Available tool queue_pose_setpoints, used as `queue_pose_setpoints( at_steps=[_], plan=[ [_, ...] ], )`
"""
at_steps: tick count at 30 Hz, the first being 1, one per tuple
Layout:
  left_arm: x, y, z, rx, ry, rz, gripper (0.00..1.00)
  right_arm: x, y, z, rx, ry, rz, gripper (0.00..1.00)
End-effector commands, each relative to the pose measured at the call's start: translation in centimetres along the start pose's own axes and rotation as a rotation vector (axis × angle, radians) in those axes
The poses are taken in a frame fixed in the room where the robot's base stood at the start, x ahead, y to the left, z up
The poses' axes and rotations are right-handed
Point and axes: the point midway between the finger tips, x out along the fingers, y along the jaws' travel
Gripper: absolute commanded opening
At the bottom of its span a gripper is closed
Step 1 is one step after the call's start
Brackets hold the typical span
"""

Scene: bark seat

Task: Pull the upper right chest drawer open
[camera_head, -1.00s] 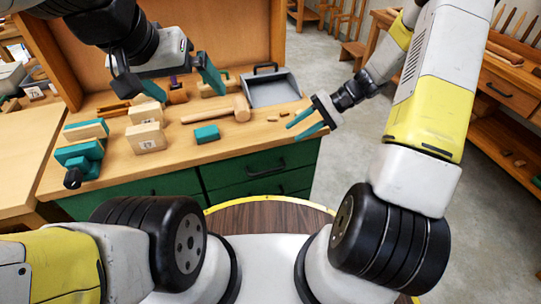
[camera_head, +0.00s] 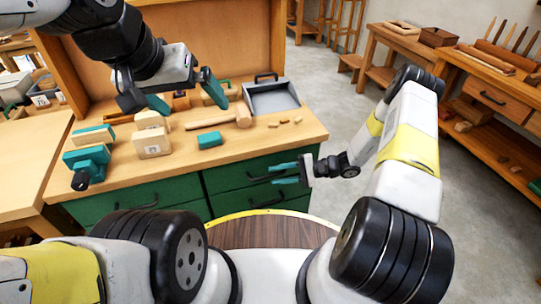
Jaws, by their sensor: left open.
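The upper right chest drawer (camera_head: 226,180) is a green front below the bench top, and it looks closed. Its dark bar handle (camera_head: 258,178) runs level across the front. My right gripper (camera_head: 284,174) is at the right part of this drawer, with its two teal fingers apart, one above the other. The handle's right end lies in line with the gap between them; I cannot tell whether they touch it. My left gripper (camera_head: 186,97) is open and empty above the bench top, away from the drawers.
The lower right drawer (camera_head: 235,205) has a similar handle. The floor right of the chest is clear.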

Motion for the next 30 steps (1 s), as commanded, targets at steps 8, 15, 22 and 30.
queue_pose_setpoints(
  at_steps=[8,15,22,30],
  plan=[
    [0.0,0.0,0.0,0.0,0.0,0.0,1.0,2.6,0.0,0.0,-0.001,-0.001,0.001,0.34],
    [0.0,0.0,0.0,0.0,0.0,0.0,1.0,2.7,0.0,0.0,-0.001,0.0,0.001,0.34],
    [0.0,0.0,0.0,0.0,0.0,0.0,1.0,2.7,0.0,0.0,-0.001,0.0,0.001,0.0],
    [0.0,0.0,0.0,0.0,0.0,0.0,1.0,2.6,0.0,0.0,-0.001,0.001,0.002,0.0]
  ],
)
